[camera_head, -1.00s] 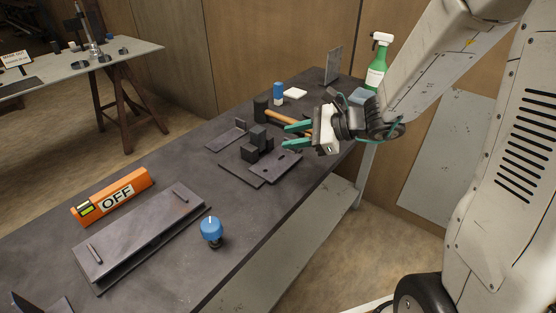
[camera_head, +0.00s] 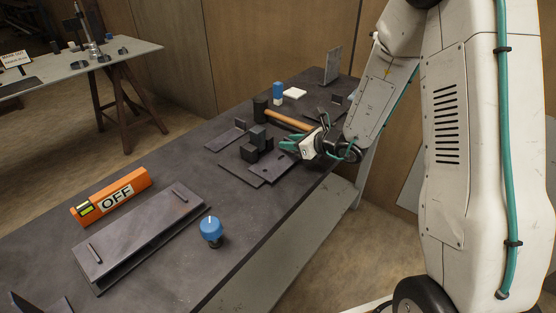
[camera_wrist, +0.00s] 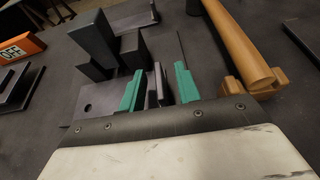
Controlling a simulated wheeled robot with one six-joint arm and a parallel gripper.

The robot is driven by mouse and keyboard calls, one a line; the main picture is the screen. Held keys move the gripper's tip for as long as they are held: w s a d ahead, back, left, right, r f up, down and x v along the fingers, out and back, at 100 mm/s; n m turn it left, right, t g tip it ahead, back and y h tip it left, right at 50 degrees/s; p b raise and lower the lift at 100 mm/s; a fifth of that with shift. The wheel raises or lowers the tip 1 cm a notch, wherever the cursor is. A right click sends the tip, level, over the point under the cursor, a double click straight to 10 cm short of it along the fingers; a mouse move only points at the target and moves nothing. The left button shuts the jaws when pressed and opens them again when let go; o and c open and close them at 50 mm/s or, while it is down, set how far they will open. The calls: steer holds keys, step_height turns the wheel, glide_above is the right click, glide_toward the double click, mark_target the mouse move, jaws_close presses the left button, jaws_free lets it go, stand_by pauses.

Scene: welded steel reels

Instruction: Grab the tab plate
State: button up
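A flat dark steel plate with a hole (camera_head: 272,171) lies near the table's front edge in the head view; its holed part also shows left of the fingers in the wrist view (camera_wrist: 88,106). I take it for the tab plate. My gripper (camera_head: 288,147) is low over the plate's right end, with green fingers. In the wrist view its fingers (camera_wrist: 159,78) are apart, with a thin dark upright piece (camera_wrist: 155,90) between them. I cannot tell whether they touch it. The plate's right end is hidden by my gripper.
Dark blocks (camera_head: 250,152) stand beside the plate. A wooden-handled hammer (camera_head: 290,120) lies close behind my gripper. A blue-capped bottle (camera_head: 278,93) stands farther back.

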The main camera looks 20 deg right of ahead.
steer(key=shift+w+a+f, duration=0.1)
steer(key=shift+w+a, duration=0.05)
steer(key=shift+w, duration=0.05)
jaws_close()
stand_by(1.3)
